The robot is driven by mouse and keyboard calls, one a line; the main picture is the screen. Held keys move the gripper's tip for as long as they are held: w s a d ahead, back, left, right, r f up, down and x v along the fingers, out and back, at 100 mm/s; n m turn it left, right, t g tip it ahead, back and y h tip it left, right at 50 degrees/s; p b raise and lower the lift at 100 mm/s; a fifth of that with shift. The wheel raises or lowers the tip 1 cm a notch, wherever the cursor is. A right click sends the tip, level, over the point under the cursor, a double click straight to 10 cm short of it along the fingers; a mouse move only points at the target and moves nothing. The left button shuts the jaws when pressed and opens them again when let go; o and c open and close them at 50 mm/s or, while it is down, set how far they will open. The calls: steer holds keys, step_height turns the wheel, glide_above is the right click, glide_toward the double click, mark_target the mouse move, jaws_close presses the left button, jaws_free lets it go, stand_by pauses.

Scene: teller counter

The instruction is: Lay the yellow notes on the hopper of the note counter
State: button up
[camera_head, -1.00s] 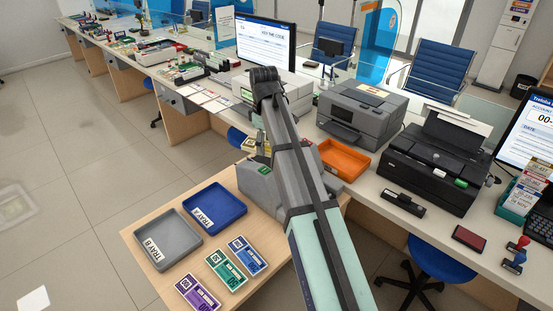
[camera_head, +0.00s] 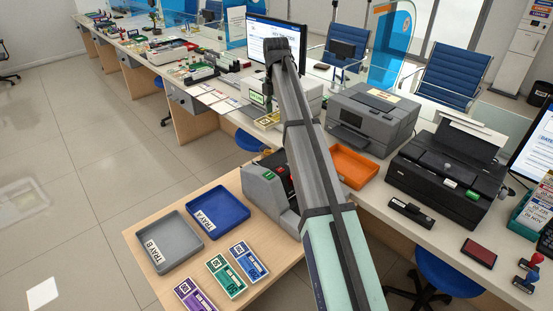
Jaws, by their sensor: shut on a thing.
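The yellow notes (camera_head: 267,121) show as a small bundle just left of my arm, in front of a white device with a green display. A grey machine (camera_head: 259,188) with a dark top and a green mark, apparently the note counter, stands on the wooden table below. My arm covers its right part, and its hopper is only partly visible. The notes appear apart from it.
Blue Tray A (camera_head: 243,211) and grey Tray B (camera_head: 191,258) lie on the wooden table (camera_head: 140,285). Blue (camera_head: 248,261), green (camera_head: 226,277) and purple (camera_head: 193,297) notes lie in front. An orange tray (camera_head: 365,167) and printers (camera_head: 372,118) stand right of my arm.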

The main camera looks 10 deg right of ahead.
mark_target(276, 162)
step_height(276, 162, down, 18)
steer(key=p, duration=0.3)
steer(key=shift+f+p, duration=0.2)
steer(key=shift+p, duration=0.1)
steer(key=shift+f, duration=0.1)
steer(key=o, duration=1.2)
steer(key=shift+c, duration=0.2)
step_height(276, 162, up, 12)
steer(key=b, duration=0.2)
